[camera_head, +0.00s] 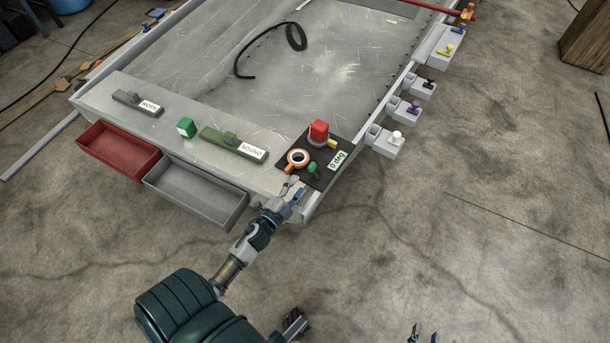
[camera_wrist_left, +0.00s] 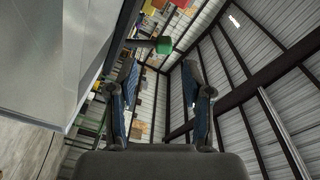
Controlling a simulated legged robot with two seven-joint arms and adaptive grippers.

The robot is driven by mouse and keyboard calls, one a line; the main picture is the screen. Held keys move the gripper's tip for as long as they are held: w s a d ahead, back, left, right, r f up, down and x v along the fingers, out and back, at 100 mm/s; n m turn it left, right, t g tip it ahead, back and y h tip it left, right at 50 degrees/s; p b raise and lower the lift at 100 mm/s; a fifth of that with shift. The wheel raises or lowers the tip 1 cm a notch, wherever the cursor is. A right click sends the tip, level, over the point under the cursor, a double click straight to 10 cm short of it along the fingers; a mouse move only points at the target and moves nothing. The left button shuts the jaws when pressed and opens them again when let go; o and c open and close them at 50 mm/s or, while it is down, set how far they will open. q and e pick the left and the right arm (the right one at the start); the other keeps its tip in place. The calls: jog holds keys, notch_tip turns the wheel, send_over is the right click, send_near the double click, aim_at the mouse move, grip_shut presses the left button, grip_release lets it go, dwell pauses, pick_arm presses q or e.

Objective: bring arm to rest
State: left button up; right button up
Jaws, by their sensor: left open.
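My left gripper (camera_head: 291,190) is at the near edge of the grey panel, just in front of the black plate (camera_head: 312,177). In the left wrist view its two fingers (camera_wrist_left: 160,75) stand apart with nothing between them. A green knob-like thing (camera_wrist_left: 164,45) shows beyond the fingertips. My right gripper (camera_head: 423,335) shows only as two separated fingertips at the bottom edge, over bare floor; the rest of it is out of frame.
A red tray (camera_head: 118,165) and a grey tray (camera_head: 196,193) hang at the panel's front. Small brackets line its right side.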

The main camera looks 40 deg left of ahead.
pick_arm(q)
jog(key=shift+s+d, duration=0.15)
jog(key=shift+s, duration=1.15)
jog(key=shift+d, duration=0.1)
